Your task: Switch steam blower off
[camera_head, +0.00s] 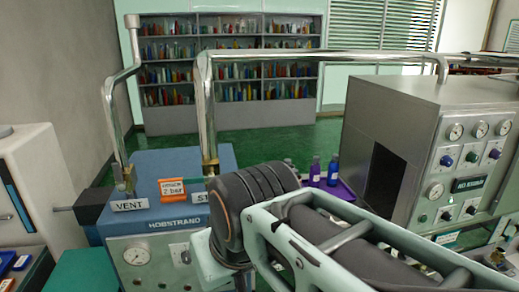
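A blue-topped box marked "HOBSTRAND" (175,188) stands at left centre. Its top carries a "VENT" label (130,204), an orange tag reading "2 bar" (172,187) and a label starting "ST", partly hidden by my arm. A pressure gauge (136,256) is on its front. A grey metal machine (405,135) with a dark opening, gauges and knobs stands at right. I cannot tell which unit is the steam blower, and no switch is clearly readable. My arm covers the lower middle; my gripper does not show.
A bent metal pipe (108,95) rises by the vent label. A long metal pipe (320,56) runs from the blue box towards the grey machine. A white cabinet (35,165) is at far left, shelves (230,65) at the back.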

